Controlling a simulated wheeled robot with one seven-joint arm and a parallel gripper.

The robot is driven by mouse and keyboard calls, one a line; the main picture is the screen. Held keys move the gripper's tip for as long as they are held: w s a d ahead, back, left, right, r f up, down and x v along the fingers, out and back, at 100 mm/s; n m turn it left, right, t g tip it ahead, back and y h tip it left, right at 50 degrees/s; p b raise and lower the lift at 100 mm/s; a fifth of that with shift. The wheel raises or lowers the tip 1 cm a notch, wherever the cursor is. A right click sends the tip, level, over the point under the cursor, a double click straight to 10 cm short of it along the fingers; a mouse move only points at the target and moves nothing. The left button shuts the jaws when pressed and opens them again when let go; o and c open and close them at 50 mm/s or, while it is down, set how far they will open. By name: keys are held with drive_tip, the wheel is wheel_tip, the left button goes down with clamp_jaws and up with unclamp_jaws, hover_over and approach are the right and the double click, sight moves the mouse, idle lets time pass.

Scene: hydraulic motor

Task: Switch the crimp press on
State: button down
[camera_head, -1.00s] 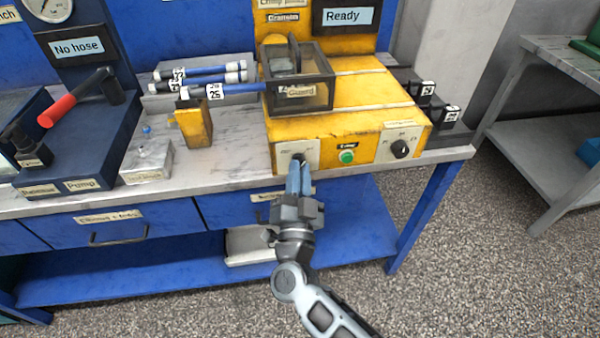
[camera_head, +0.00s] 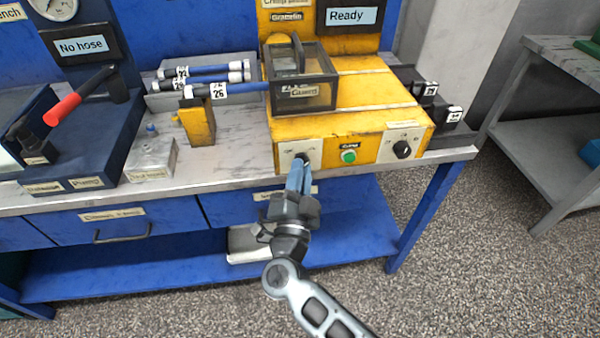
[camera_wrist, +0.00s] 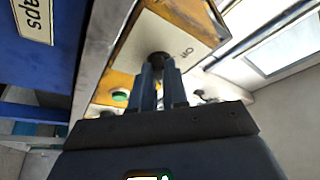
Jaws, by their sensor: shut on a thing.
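The yellow crimp press (camera_head: 370,122) stands on the bench, with a "Ready" display (camera_head: 348,16) above it. Its front has a black switch knob (camera_head: 303,158) on a white plate at the left, a green button (camera_head: 348,156) in the middle and a black dial (camera_head: 401,149) at the right. My gripper (camera_head: 301,168) is at the left knob, its blue fingers shut on it and covering much of it. In the wrist view the fingertips (camera_wrist: 160,66) close around the black knob (camera_wrist: 159,59), beside the plate's partly readable lettering.
A pump with a red handle (camera_head: 62,109) is at the left. Floor at the front right is clear.

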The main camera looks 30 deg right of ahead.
drive_tip(key=c, duration=1.2)
unclamp_jaws()
drive_tip(key=shift+w+d+r, duration=0.15)
drive_tip(key=shift+d+r, duration=0.15)
drive_tip(key=shift+r, duration=0.05)
drive_tip(key=shift+o, duration=0.3)
drive_tip(key=shift+f, duration=0.2)
drive_tip(key=b+v, duration=0.1)
drive_tip(key=v, duration=0.7)
drive_tip(key=shift+w, duration=0.1)
